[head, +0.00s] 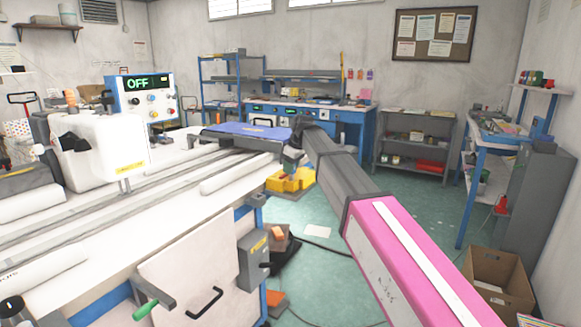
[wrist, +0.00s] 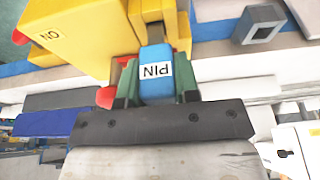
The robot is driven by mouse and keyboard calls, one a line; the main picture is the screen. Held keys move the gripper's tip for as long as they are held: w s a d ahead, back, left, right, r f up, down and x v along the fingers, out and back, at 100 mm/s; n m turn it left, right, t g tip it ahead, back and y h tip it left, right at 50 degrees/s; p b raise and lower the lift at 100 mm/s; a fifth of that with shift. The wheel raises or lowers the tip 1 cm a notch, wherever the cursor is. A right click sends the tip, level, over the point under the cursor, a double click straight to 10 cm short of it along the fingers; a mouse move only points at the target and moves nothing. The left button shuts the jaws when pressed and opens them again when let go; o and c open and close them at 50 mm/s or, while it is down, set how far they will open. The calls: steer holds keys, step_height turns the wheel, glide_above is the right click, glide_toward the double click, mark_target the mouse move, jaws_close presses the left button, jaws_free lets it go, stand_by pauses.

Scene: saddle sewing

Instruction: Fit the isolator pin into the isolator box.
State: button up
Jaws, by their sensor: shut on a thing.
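In the wrist view, which is upside down, the isolator pin (wrist: 156,88) is a blue block with a white label reading PIN. My gripper (wrist: 156,92) has green fingers shut on its two sides. The yellow isolator box (wrist: 85,38), with an ON label, fills the upper left. The pin's far end is close against a yellow part of it; I cannot tell whether it is inside. Red parts show beside the left finger. In the head view, my fingers and the pin are hidden beyond my arm's far end. A yellow object (head: 290,180) shows below there; I cannot tell if it is the box.
A white sewing table (head: 180,195) stands left of my arm, with a blue pad (head: 248,130) near its far end. A square grey tube end (wrist: 258,28) shows right of the pin. A cardboard box (head: 497,282) stands at the right. Green floor lies open beyond my arm.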

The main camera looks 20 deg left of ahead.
steer(key=shift+f, duration=0.7)
steer(key=o, duration=1.1)
steer(key=shift+r, duration=0.1)
steer(key=v, duration=1)
steer(key=shift+d+r, duration=0.15)
steer(key=shift+r, duration=0.1)
